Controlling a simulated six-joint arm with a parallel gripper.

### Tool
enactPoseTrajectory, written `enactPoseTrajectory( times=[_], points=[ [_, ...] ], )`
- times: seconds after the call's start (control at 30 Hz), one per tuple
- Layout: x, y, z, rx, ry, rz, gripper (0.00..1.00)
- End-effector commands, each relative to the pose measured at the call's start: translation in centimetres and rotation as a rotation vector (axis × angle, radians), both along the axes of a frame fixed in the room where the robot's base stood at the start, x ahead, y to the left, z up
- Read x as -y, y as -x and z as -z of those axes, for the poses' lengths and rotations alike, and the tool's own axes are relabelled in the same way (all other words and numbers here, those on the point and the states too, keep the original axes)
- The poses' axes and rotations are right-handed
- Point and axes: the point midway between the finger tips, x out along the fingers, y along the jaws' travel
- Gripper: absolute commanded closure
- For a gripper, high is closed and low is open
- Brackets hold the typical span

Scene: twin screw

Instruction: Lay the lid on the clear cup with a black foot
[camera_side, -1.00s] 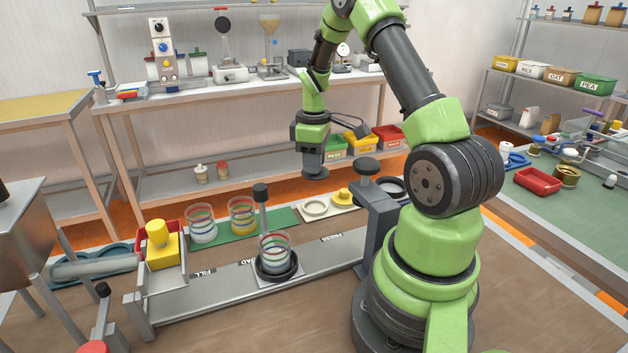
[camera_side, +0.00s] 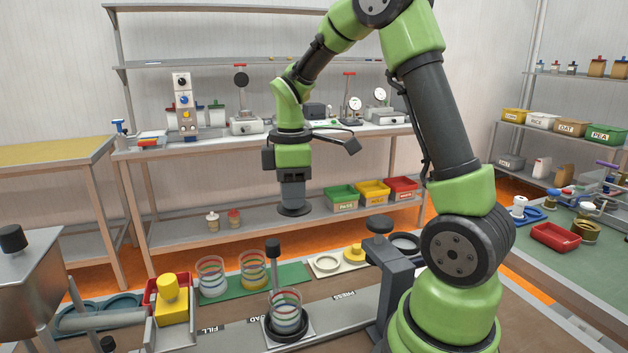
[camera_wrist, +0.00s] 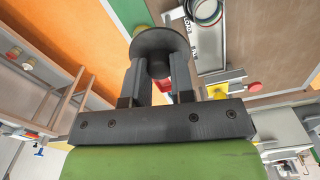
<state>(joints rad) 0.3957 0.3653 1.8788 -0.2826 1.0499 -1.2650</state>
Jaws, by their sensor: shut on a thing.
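My gripper (camera_side: 292,193) is shut on a dark round lid (camera_side: 294,210) and holds it level in the air, high above the bench. In the wrist view the lid (camera_wrist: 160,40) sits at the tips of both fingers (camera_wrist: 158,82), gripped by a part on its underside or top; I cannot tell which. The clear cup (camera_side: 286,303) with coloured rings stands upright in a black foot (camera_side: 287,327) on the rail, below my gripper in the side view. Its top is open. Part of it shows at the top of the wrist view (camera_wrist: 204,10).
A dark-topped post (camera_side: 273,247) stands just behind the cup. Two more ringed cups (camera_side: 211,278) stand on a green strip to the left. A grey press (camera_side: 380,228) rises at the right. A yellow block (camera_side: 170,300) is at the left.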

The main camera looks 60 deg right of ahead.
Motion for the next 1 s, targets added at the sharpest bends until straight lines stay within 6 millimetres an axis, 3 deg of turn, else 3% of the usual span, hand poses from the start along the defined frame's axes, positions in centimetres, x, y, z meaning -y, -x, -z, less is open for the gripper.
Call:
enactPoseTrajectory(
  times=[0.1,0.37,0.7,1.0],
  points=[
    [-3.7,0.6,0.0,0.000,-0.001,-0.143,0.99],
    [-8.6,2.4,0.2,0.002,0.000,-0.357,0.99],
    [-8.5,2.5,4.5,-0.003,-0.003,-0.357,0.99],
    [-8.5,2.4,6.4,-0.001,-0.002,-0.356,0.99]
  ],
)
